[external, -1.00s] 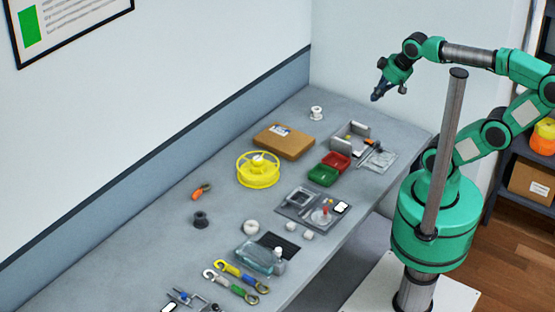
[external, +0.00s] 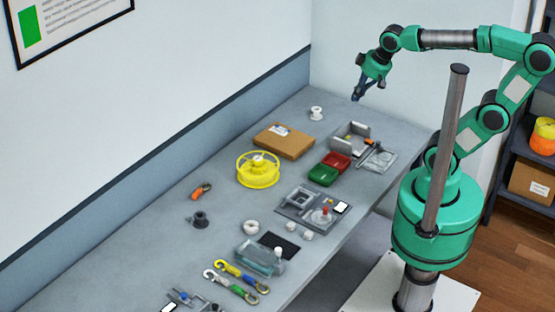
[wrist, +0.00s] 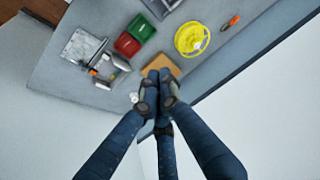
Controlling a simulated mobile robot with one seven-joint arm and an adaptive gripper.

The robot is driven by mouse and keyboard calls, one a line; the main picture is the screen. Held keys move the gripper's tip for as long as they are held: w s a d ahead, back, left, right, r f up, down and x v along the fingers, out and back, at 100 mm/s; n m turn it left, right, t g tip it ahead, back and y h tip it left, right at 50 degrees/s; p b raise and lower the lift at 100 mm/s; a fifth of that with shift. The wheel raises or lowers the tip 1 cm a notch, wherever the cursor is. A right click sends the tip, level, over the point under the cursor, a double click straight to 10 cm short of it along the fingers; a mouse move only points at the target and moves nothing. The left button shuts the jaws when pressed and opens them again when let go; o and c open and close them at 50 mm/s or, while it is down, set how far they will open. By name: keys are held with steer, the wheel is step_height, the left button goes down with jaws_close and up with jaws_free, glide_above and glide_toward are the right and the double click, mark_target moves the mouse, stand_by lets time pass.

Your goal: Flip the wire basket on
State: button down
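A round yellow openwork piece (external: 258,170), with ribs and a pale centre, sits on the grey bench; it is the most basket-like thing, but I cannot tell for sure whether it is the wire basket. It also shows in the wrist view (wrist: 191,39). No switch on it can be made out. My gripper (external: 356,97) hangs in the air above the far end of the bench, pointing down and well apart from the yellow piece. In the wrist view its dark blue fingertips (wrist: 159,75) are together with nothing visible between them. They cover part of a cardboard box (wrist: 159,64).
The cardboard box (external: 284,140) lies beside the yellow piece. Red (external: 337,161) and green (external: 323,174) bins and a grey metal holder (external: 351,136) stand to its right. A white spool (external: 317,113) stands at the far end. The bench's left side is mostly clear.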

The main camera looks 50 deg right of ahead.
steer(key=w+a+f+g+p, duration=0.15)
steer(key=w+a, duration=0.25)
steer(key=a, duration=0.8)
steer(key=w+a+f+g+p, duration=0.1)
steer(key=w+a+f+p, duration=0.15)
steer(key=a, duration=0.85)
steer(key=s+a+f+p, duration=0.1)
steer(key=s+a+f, duration=0.2)
steer(key=a, duration=0.5)
steer(key=s+a+f+g+p, duration=0.1)
steer(key=s+a+f, duration=0.2)
steer(key=a+f, duration=0.3)
steer(key=s+a+f+g+p, duration=0.1)
steer(key=s+a+f, duration=0.2)
steer(key=a, duration=0.9)
steer(key=shift+a+f+h, duration=0.15)
steer(key=shift+f+h, duration=0.25)
steer(key=shift+f, duration=0.25)
steer(key=shift+f, duration=0.1)
step_height(320, 180, down, 14)
steer(key=shift+r, duration=0.1)
